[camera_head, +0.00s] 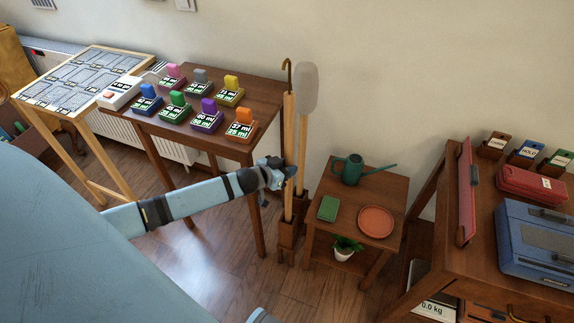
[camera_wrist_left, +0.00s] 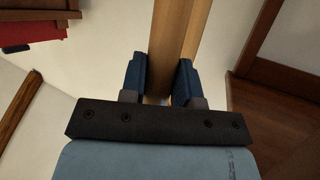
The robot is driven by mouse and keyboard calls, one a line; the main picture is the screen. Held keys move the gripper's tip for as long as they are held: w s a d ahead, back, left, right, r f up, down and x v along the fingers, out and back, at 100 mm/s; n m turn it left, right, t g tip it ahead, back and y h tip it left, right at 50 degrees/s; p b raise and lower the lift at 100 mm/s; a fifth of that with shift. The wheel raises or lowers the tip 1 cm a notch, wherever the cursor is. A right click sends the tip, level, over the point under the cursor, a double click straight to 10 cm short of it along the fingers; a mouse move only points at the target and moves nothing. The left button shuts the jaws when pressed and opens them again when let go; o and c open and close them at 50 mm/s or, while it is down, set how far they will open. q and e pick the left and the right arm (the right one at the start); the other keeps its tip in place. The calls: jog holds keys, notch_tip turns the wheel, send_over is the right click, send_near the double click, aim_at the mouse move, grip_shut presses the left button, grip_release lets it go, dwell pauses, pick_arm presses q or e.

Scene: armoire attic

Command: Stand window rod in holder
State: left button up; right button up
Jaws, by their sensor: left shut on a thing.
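The window rod (camera_head: 289,125) is a long pale wooden pole with a curved brass hook at its top. It stands about upright. My left gripper (camera_head: 286,174) is shut on the rod around its middle. In the left wrist view the rod (camera_wrist_left: 182,35) passes between the two blue fingers of the left gripper (camera_wrist_left: 161,82). The brown wooden holder (camera_head: 287,242) stands on the floor below. The rod's lower end meets the holder's front opening; I cannot tell how deep it sits. My right gripper is not in view.
A long-handled pole with a grey padded head (camera_head: 308,88) stands just right of the rod. A table with colored blocks (camera_head: 262,92) is to the left. A small side table (camera_head: 336,184) with a green watering can (camera_head: 351,170) is close on the right.

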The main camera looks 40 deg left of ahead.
aim_at(287, 193)
pick_arm(q)
notch_tip(287, 193, down, 11)
jog(key=b, duration=0.6)
jog(key=shift+f+b, duration=0.9)
jog(key=shift+f, duration=0.45)
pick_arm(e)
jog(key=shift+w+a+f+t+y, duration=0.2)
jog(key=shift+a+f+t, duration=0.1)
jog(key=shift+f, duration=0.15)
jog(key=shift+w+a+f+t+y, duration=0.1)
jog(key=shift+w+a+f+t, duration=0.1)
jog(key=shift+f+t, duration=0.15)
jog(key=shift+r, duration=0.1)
pick_arm(q)
jog(key=shift+f, duration=0.1)
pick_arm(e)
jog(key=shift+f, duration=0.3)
